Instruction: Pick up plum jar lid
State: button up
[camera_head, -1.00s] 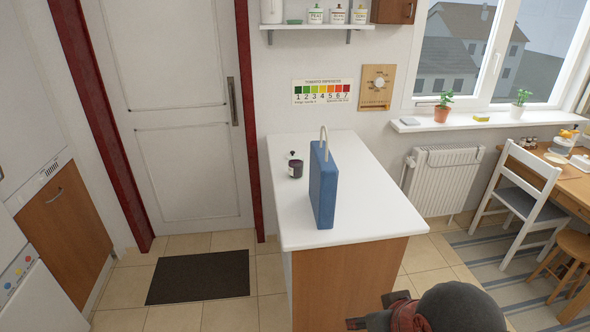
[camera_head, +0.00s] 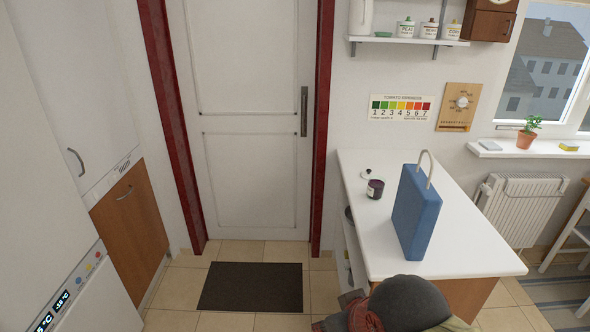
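A small dark purple jar (camera_head: 375,190) with a pale label stands on the white top of the counter (camera_head: 435,262), near its left edge. Just behind the jar is a small pale round piece with a dark knob, which looks like the lid (camera_head: 366,174); the jar partly overlaps its surroundings and fine detail is too small to tell.
A tall blue case or bag (camera_head: 416,212) with a pale handle stands on the counter right of the jar. A wall shelf (camera_head: 408,40) holds several lidded pots. A dark mat (camera_head: 251,287) lies before the door.

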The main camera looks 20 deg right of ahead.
aim_at(365, 175)
jog(key=i+j+u, duration=0.3)
jog(key=i, duration=0.15)
jog(key=i+j+u, duration=0.3)
jog(key=i, duration=0.2)
jog(key=i+z, duration=1.3)
jog(key=z, duration=0.25)
jog(key=i+z, duration=0.25)
jog(key=z, duration=0.2)
jog(key=i+j+z, duration=0.2)
jog(key=z, duration=0.3)
jog(key=i+j+z, duration=0.15)
jog(key=z, duration=0.35)
jog(key=i+j+z, duration=0.1)
jog(key=j+z, duration=0.35)
jog(key=i+j+z, duration=0.2)
jog(key=z, duration=0.15)
jog(key=i+j+z, duration=0.1)
jog(key=j+z, duration=0.3)
